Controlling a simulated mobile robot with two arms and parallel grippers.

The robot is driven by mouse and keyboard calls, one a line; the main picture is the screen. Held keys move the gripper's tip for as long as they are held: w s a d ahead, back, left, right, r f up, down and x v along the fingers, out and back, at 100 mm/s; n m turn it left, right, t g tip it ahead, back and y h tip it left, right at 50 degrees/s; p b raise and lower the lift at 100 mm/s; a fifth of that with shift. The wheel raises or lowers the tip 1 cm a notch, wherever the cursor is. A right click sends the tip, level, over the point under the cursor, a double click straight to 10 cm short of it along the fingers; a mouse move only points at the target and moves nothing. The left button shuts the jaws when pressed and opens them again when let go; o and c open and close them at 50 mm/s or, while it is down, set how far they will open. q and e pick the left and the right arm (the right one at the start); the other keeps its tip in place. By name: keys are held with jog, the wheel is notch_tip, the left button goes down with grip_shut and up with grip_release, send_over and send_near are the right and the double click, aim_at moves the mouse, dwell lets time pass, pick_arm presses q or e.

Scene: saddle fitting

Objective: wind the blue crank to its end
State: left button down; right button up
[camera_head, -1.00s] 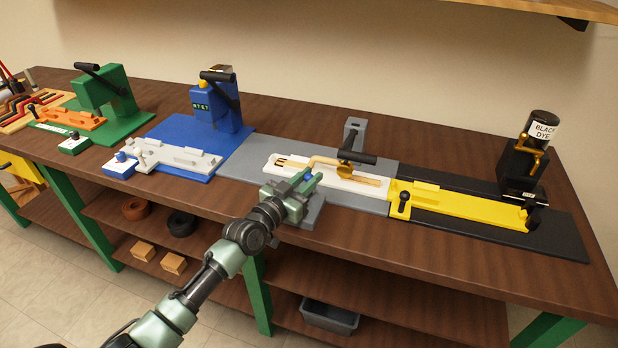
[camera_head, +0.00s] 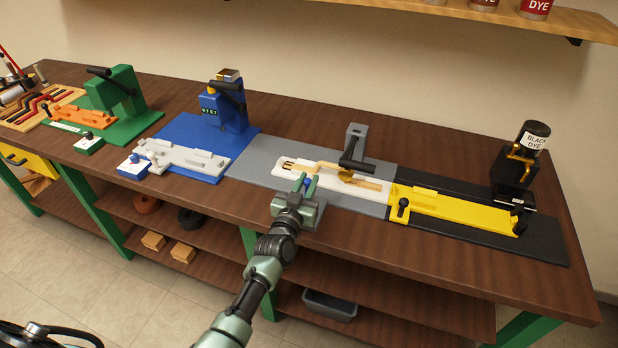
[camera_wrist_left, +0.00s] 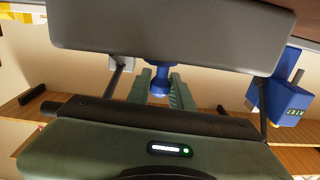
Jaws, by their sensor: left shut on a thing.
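The blue crank (camera_head: 300,181) is at the front edge of the grey station (camera_head: 252,158). Its knob shows in the left wrist view (camera_wrist_left: 160,82) between the two green fingers. My left gripper (camera_head: 306,187) is shut on this knob, its fingers pointing toward the back of the bench. The crank's arm and axle are mostly hidden by the gripper and the grey body above it in the wrist view. A white slide (camera_head: 318,186) with a tan strap lies on the grey station just behind the gripper. My right gripper is not in view.
A grey post with a black lever (camera_head: 352,160) stands behind the slide. To the right is a yellow fixture (camera_head: 455,212) on a black board with a dye bottle (camera_head: 533,137). A blue station (camera_head: 190,133) and a green one (camera_head: 128,120) stand left.

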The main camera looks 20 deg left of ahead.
pick_arm(q)
jog(key=shift+r, duration=0.1)
jog(key=c, duration=1.3)
grip_release()
jog(key=shift+a, duration=0.1)
jog(key=shift+o, duration=0.2)
jog(key=s, duration=0.7)
jog(key=shift+s+b, duration=0.4)
